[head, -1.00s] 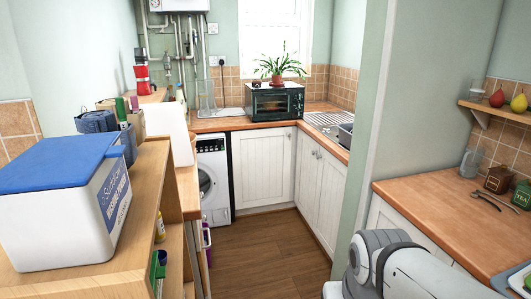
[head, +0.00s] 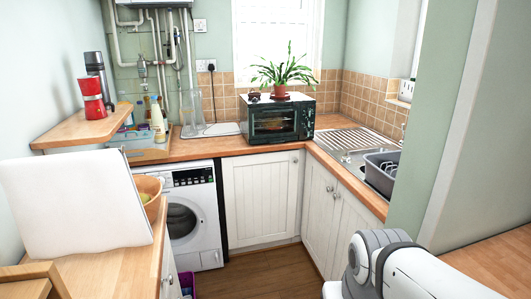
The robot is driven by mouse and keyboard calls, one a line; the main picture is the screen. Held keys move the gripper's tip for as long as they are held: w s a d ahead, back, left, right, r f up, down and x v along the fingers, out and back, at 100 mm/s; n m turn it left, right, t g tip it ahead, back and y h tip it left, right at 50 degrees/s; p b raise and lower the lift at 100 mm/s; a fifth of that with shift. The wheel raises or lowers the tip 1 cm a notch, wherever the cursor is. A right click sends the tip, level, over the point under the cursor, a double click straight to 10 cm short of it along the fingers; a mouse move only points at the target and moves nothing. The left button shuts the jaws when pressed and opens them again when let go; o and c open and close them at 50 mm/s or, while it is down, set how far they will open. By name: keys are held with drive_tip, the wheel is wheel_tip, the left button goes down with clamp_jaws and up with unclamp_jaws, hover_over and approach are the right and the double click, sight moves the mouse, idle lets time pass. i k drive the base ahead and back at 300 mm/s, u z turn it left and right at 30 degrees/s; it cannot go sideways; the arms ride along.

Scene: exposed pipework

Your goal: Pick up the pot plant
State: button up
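The pot plant (head: 283,73) has long green leaves and a small reddish-brown pot (head: 279,91). It stands upright on top of a dark green toaster oven (head: 275,120) on the back counter, in front of the window. My gripper is out of view. Only white and grey links of my arm show at the bottom right, far from the plant.
A wooden counter (head: 240,146) runs along the back above a washing machine (head: 194,211) and white cupboards. A large white panel (head: 80,203) stands on the left counter. A wall edge (head: 440,120) juts in at right. Wooden floor (head: 262,272) is clear in the middle.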

sight(280, 85)
drive_tip(key=i, duration=1.2)
drive_tip(key=u, duration=0.4)
drive_tip(key=i, duration=2.15)
drive_tip(key=z, duration=0.65)
